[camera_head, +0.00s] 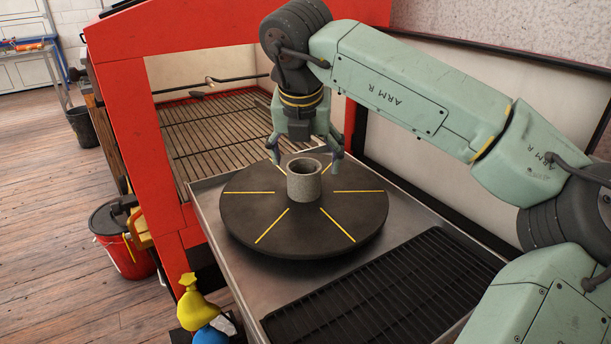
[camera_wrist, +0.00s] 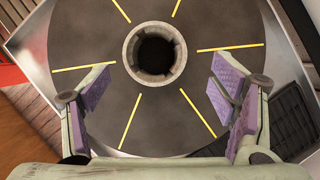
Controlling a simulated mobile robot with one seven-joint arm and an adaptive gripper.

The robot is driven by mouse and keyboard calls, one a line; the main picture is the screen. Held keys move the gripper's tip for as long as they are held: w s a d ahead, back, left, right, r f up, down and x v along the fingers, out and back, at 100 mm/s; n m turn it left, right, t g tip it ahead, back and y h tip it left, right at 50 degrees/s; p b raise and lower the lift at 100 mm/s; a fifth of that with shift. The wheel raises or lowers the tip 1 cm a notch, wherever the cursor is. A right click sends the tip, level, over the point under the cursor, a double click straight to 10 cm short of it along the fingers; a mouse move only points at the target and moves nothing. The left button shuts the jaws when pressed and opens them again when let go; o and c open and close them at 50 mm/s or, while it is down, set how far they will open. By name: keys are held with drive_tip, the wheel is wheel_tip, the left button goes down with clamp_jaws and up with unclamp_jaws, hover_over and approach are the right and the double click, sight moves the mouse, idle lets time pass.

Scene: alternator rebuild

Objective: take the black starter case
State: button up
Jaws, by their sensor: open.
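No object that is clearly a black starter case shows in either view. A grey, rough-walled hollow cylinder (camera_head: 304,186) stands upright at the middle of a dark round turntable (camera_head: 250,225) with yellow radial lines. In the wrist view its thick rim (camera_wrist: 155,77) surrounds a dark hole. My gripper (camera_head: 307,153) is open and points down close to the cylinder's top, with a finger to either side in the picture. In the wrist view the purple-padded fingers (camera_wrist: 160,86) are wide apart and empty. The cylinder appears ahead of the fingertips, and neither finger visibly touches it.
The turntable sits on a metal tray (camera_head: 215,215) with a black slatted grate (camera_head: 380,290) at front right. A red-framed enclosure (camera_head: 135,110) with a barred rack (camera_head: 225,125) stands behind left. A red bucket (camera_head: 122,255) and a yellow-and-blue object (camera_head: 195,305) are at left.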

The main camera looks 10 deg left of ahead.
sight(304, 172)
drive_tip(key=shift+a+p+x, duration=0.15)
drive_tip(key=shift+p+x, duration=0.45)
drive_tip(key=shift+x, duration=0.8)
drive_tip(key=shift+a+p+x, duration=0.15)
drive_tip(key=shift+p+x, duration=0.45)
drive_tip(key=shift+x, duration=0.8)
drive_tip(key=shift+w, duration=0.15)
drive_tip(key=shift+c, duration=0.3)
drive_tip(key=shift+r, duration=0.1)
clamp_jaws()
